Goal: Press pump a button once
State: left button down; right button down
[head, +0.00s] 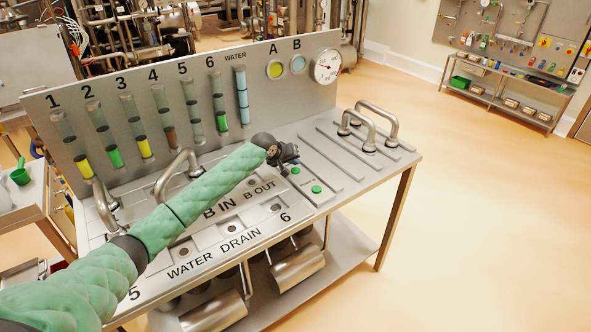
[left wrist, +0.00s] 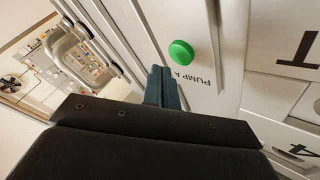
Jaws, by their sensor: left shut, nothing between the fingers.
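The green pump A button (left wrist: 181,53) is round and sits on a metal strip in the left wrist view, with the label PUMP A beside it. In the head view, two green buttons show on the panel: one (head: 295,170) close to my left gripper and one (head: 316,189) nearer the front edge; their labels are too small to read. My left gripper (head: 287,156) is over the panel. Its dark fingers (left wrist: 163,85) are together and empty, just short of the button in the left wrist picture; contact is not visible. My right gripper is not in view.
Metal handles (head: 370,125) rise from the panel's right side. An upright back panel (head: 180,90) carries numbered tubes and a pressure gauge (head: 326,66). Lettered, numbered plates (head: 230,228) lie under my left arm. Open floor (head: 480,200) is at right.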

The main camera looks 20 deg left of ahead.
aim_at(293, 171)
pick_arm(q)
jog(key=shift+r+p, duration=1.4)
jog(key=shift+r, duration=0.75)
jog(key=shift+f, duration=0.1)
